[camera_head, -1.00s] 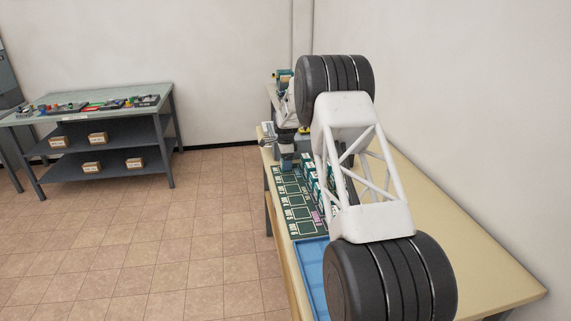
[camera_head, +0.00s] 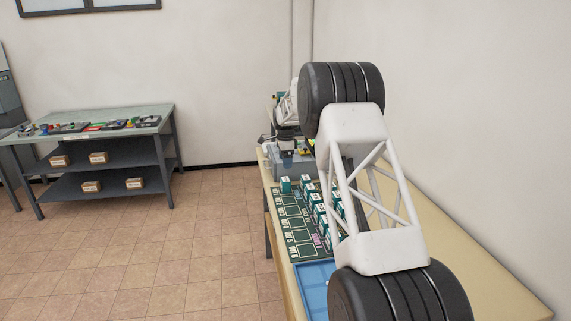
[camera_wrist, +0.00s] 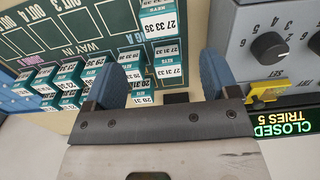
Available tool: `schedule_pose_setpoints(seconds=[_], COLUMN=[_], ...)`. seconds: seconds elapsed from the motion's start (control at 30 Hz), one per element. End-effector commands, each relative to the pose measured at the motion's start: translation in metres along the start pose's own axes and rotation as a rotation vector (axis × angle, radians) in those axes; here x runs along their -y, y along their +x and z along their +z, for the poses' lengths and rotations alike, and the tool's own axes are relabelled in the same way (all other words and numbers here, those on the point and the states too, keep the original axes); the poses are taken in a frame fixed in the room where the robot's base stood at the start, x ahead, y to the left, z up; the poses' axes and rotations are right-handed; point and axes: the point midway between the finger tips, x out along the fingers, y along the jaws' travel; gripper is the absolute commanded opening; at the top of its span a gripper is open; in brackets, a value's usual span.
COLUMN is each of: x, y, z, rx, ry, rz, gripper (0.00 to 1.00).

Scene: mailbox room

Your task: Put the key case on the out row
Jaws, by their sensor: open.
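A teal-and-white key case (camera_wrist: 158,22), its label reading 27 33 35, stands apart from the others on the dark green board's out row, beyond my fingertips. In the head view this key case (camera_head: 285,184) stands at the far end of the left column of outlined slots. My gripper (camera_wrist: 165,75) is open, with its two blue fingers apart and nothing held between them. Several more key cases (camera_wrist: 66,84) stand in rows on the way-in side; one (camera_wrist: 168,72) shows between the fingers in the picture. My arm hides part of these rows in the head view.
A grey device (camera_wrist: 270,45) with knobs and a green display reading CLOSED, TRIES 5 is right of my gripper. A blue tray (camera_head: 316,284) lies at the near end of the table. Other out slots (camera_head: 297,236) are bare. A separate bench (camera_head: 95,118) stands at left.

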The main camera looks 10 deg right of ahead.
Motion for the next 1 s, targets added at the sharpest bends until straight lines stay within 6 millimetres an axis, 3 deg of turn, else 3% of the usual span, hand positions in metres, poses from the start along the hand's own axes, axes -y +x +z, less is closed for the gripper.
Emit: schedule_pose_setpoints(seconds=[0.73,1.0], x=[-0.001,-0.023], y=[-0.001,-0.025], z=[0.000,0.002], rx=[0.000,-0.001], ry=[-0.003,-0.057], rz=[-0.001,-0.010], gripper=[0.81,0.81])
